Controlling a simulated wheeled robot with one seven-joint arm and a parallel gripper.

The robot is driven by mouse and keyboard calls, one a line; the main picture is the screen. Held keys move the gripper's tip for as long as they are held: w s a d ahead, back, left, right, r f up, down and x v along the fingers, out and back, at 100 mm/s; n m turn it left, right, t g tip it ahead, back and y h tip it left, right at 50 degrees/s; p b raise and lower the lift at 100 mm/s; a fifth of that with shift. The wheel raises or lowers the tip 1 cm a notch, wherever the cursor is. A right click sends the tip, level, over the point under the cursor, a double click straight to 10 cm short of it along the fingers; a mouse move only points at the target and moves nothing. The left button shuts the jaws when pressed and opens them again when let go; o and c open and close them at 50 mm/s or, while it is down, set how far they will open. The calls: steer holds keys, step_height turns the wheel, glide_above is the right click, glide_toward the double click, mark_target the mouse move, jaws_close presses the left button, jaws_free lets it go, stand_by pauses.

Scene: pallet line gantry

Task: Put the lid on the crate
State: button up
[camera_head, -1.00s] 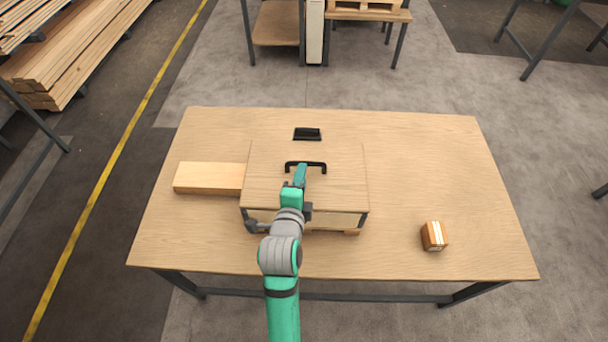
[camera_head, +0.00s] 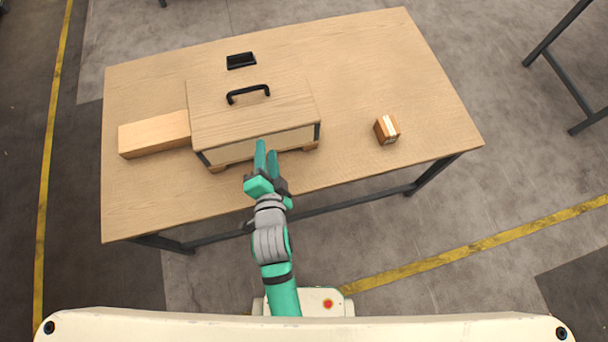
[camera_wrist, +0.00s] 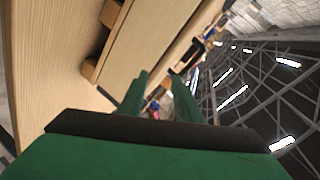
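The crate (camera_head: 262,148) stands on the table, a wooden box with dark corner posts and small wooden feet. The wooden lid (camera_head: 215,110) with a black bar handle (camera_head: 248,93) lies on top and covers it; any small misfit cannot be told from here. My gripper (camera_head: 266,148) is in front of the crate's near side, apart from the lid handle. Its two green fingers are parted with nothing between them. In the wrist view, my gripper (camera_wrist: 153,88) also shows open, with the crate's side (camera_wrist: 140,45) beyond it.
A wooden block (camera_head: 155,134) lies against or close to the crate's left side. A small brown box with a pale stripe (camera_head: 386,129) stands at the right on the table (camera_head: 350,70). A flat black object (camera_head: 240,60) lies behind the crate. The table's right part is mostly clear.

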steer(key=s+d+n+h, duration=0.1)
steer(key=s+d+n, duration=0.4)
steer(key=s, duration=0.6)
steer(key=s+d+n+t+h, duration=0.1)
steer(key=s+d+n, duration=0.4)
steer(key=s, duration=0.7)
steer(key=shift+f+n, duration=0.3)
steer(key=shift+f, duration=0.05)
steer(key=shift+s, duration=0.1)
